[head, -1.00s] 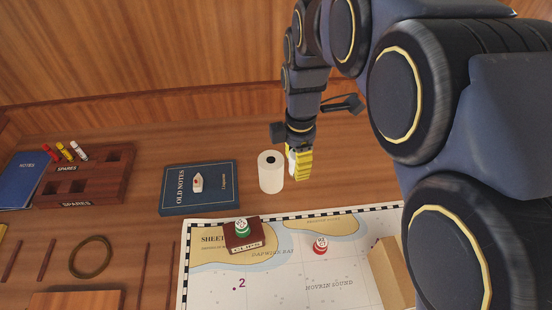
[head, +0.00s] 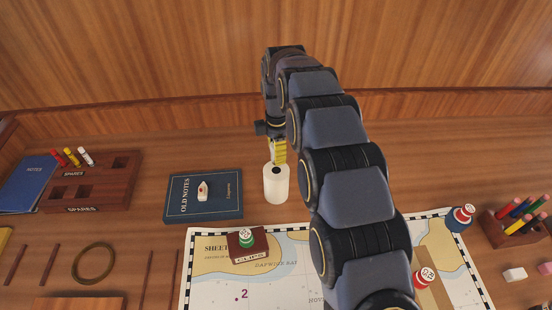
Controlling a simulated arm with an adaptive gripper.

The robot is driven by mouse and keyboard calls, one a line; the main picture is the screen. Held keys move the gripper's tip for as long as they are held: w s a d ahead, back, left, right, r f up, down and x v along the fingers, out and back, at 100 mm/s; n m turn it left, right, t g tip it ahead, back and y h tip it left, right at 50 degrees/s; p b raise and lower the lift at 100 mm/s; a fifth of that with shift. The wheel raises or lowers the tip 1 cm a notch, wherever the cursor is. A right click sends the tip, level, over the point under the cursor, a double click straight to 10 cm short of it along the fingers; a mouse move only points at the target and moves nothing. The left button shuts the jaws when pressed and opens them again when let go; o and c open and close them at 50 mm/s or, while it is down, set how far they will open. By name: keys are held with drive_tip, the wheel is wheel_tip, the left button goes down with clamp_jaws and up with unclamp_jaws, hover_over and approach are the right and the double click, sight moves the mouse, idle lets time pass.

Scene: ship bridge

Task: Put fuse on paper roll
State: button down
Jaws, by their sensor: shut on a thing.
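The white paper roll (head: 276,188) stands upright on the wooden desk, right of the blue book, with the dark hole in its top showing. My gripper (head: 279,158) points down with its yellow fingers at the far edge of the roll's top in the picture. It is shut on the fuse, which is mostly hidden by the fingers. I cannot tell whether the fuse touches the roll.
The blue OLD NOTES book (head: 186,208) bears a small white boat. The spares rack (head: 95,188) at left holds several coloured fuses. The chart (head: 215,285) lies in front, with a dark red box (head: 247,252). A pencil holder (head: 505,232) stands at right.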

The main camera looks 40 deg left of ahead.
drive_tip(key=shift+w+a+f, duration=0.3)
drive_tip(key=shift+a+f, duration=0.05)
drive_tip(key=shift+f, duration=1.75)
drive_tip(key=shift+f, duration=0.15)
drive_tip(key=c, duration=0.8)
unclamp_jaws()
